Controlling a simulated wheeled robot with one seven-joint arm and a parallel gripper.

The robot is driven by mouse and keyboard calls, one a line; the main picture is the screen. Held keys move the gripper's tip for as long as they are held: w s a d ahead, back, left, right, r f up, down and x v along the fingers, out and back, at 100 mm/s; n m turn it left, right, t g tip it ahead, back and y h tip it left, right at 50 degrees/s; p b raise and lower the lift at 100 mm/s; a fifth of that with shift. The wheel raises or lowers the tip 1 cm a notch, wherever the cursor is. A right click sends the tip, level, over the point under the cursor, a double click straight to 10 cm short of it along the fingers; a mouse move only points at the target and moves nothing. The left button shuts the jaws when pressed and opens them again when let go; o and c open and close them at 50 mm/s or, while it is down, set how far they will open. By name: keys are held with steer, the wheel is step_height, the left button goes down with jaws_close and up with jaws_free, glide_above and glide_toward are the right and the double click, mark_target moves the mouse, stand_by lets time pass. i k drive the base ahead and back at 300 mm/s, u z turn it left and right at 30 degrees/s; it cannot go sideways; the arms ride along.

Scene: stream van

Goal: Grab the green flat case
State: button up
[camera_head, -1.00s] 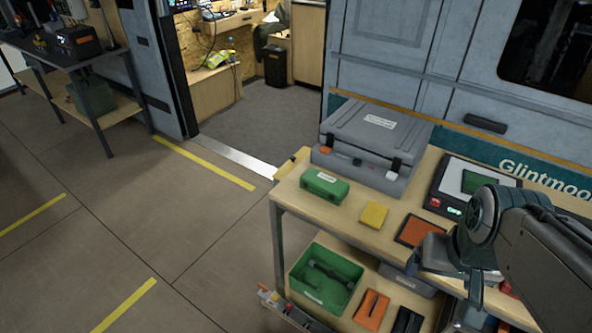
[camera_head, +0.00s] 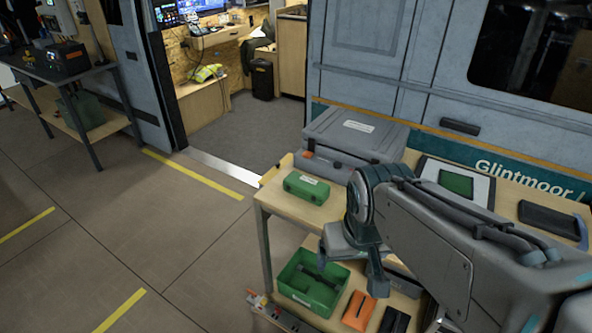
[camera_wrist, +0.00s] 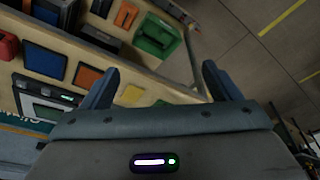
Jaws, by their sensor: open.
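The green flat case (camera_head: 306,187) lies closed on the top of the wooden table, near its left end, with a pale label on its lid.
A large grey case (camera_head: 352,140) stands right behind the green case. A green open bin (camera_head: 308,296) and an orange item (camera_head: 359,310) are on the lower shelf. A yellow block (camera_wrist: 132,93) and an orange pad (camera_wrist: 88,76) show in the wrist view. Open floor lies left.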

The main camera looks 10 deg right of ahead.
mark_target(306, 188)
steer(key=u, duration=1.75)
steer(key=i, duration=2.9)
steer(key=z, duration=4.3)
steer(key=i, duration=0.45)
steer(key=u, duration=0.05)
